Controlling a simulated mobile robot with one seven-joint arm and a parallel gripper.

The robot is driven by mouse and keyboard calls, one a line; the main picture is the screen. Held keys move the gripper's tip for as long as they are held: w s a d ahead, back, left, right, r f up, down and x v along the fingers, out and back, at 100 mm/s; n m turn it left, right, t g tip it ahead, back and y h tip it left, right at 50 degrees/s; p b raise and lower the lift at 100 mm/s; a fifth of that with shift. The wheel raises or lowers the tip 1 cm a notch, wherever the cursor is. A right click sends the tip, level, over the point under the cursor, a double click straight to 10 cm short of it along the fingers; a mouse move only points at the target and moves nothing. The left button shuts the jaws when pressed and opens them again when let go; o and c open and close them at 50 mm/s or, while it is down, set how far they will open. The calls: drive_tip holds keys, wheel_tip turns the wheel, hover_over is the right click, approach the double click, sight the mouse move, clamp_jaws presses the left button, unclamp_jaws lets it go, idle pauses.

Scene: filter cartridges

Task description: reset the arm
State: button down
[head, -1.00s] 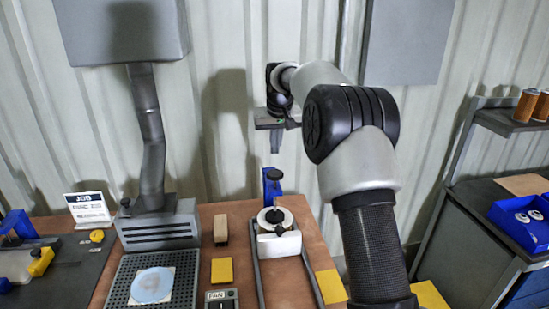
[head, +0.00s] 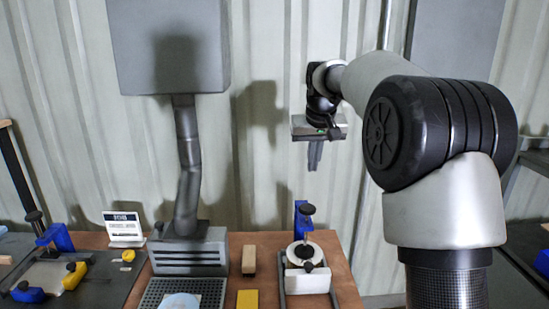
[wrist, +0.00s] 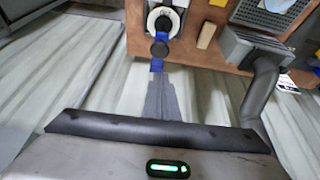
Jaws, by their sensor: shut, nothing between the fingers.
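My arm (head: 440,125) reaches forward on the right of the head view, bent at the elbow. My gripper (head: 314,165) hangs from its end, pointing down. Its fingers are together with nothing between them. It is in the air in front of the corrugated wall, above the back of the wooden bench. Below it in the head view is a white fixture (head: 307,281) with a round white part and black knobs, with a blue upright (head: 301,216) behind. The wrist view shows the gripper body with a green light at the bottom and the fixture (wrist: 162,20) at the top.
The brown bench (head: 270,262) carries a grey fume unit (head: 188,250) with a tall duct, a perforated tray (head: 160,290), a wooden block (head: 249,260) and a yellow pad (head: 247,299). A JOB sign (head: 124,227) and blue and yellow clamps stand left. The air around my gripper is clear.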

drive_tip(key=s+r, duration=0.4)
drive_tip(key=s, duration=0.6)
drive_tip(key=s+f, duration=0.4)
drive_tip(key=s, duration=1)
drive_tip(key=s+f, duration=0.4)
drive_tip(key=s, duration=1.1)
drive_tip(key=shift+s+d+f+t, duration=0.2)
drive_tip(key=shift+d+t, duration=0.1)
drive_tip(key=shift+t, duration=0.1)
